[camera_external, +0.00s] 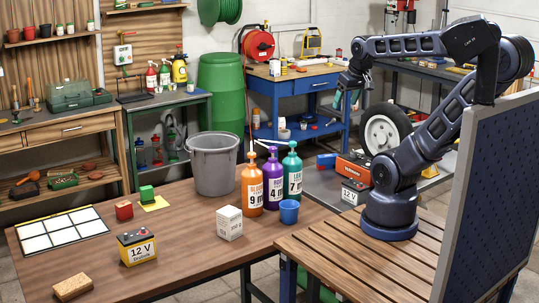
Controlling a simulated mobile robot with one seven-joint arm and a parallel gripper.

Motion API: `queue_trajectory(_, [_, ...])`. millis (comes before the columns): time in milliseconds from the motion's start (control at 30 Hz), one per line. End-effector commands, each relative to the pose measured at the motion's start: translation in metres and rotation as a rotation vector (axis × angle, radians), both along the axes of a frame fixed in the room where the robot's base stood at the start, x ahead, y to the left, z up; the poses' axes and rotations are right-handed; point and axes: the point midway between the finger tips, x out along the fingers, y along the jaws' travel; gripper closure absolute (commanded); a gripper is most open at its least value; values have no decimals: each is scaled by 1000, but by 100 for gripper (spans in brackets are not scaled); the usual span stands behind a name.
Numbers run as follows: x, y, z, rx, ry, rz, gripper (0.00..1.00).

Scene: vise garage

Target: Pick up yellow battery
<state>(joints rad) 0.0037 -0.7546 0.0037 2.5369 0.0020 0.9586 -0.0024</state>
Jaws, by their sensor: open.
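My gripper (345,97) is high up near the upper middle, pointing down. It is open and I see nothing in it. It is well to the right of the battery and apart from it. A second battery, whitish with "12 V" (353,194), stands farther back near my arm's base.
A pegboard (490,190) stands beside my base.

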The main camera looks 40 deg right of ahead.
Motion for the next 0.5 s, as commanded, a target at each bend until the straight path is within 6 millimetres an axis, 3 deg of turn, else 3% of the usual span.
queue_trajectory(33, [0, 0, 0, 0, 0, 0, 23])
queue_trajectory(167, [0, 0, 0, 0, 0, 0, 0])
queue_trajectory(500, [10, 5, 4, 5, 6, 3, 0])
